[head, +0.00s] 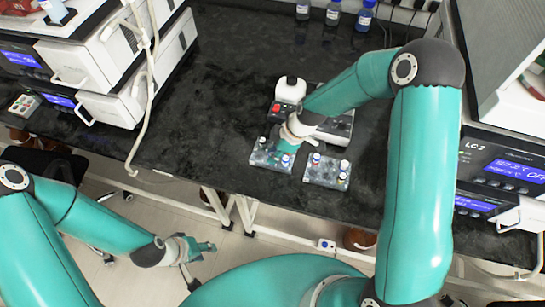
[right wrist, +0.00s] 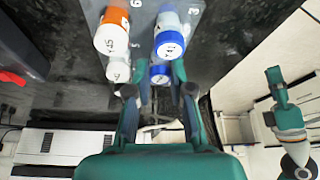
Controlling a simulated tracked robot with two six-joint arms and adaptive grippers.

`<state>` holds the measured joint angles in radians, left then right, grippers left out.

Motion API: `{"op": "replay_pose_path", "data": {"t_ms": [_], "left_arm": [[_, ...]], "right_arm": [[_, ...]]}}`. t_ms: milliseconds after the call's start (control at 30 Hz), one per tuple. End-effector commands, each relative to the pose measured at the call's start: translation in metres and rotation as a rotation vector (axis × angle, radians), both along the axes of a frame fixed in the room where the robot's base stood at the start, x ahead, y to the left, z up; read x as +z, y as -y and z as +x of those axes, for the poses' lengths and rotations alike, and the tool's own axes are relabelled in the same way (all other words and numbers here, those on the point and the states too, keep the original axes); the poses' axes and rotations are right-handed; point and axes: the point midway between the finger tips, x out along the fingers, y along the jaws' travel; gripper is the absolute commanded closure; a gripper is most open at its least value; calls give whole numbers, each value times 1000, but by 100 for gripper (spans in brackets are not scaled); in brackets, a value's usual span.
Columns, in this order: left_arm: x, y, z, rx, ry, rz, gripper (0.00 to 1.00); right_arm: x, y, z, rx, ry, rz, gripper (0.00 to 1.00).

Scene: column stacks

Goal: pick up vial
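Two grey racks, a left one (head: 258,158) and a right one (head: 312,180), stand near the bench's front edge with small capped vials. My right gripper (head: 287,153) is over the left rack. In the right wrist view, a blue-capped vial (right wrist: 160,74) stands between my right fingertips (right wrist: 160,88), which look spread around it; contact cannot be told. My left gripper (head: 199,259) is low in front of the bench, fingers apart and empty.
A white and grey device (head: 290,90) stands right behind the racks. White instruments (head: 125,60) stand at the left and an LC-2 unit (head: 505,165) at the right. Bottles (head: 333,13) line the back. The dark bench (head: 215,120) is clear left of the racks.

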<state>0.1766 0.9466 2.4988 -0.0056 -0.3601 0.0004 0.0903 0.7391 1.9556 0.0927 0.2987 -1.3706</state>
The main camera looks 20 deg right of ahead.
Motion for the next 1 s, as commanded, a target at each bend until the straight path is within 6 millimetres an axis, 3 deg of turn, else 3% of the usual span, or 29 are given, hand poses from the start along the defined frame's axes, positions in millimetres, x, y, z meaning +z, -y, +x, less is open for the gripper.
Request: {"op": "replay_pose_path", "data": {"t_ms": [367, 567, 767, 1000], "left_arm": [[0, 0, 0, 0, 0, 0, 60], [-2, 0, 0, 0, 0, 0, 60], [-7, 0, 0, 0, 0, 0, 60], [-16, 0, 0, 0, 0, 0, 60]], "right_arm": [[2, -1, 0, 2, 1, 0, 97], [13, -1, 1, 1, 2, 1, 97], [43, -1, 2, 4, 8, 0, 97], [108, -1, 2, 4, 10, 0, 97]]}}
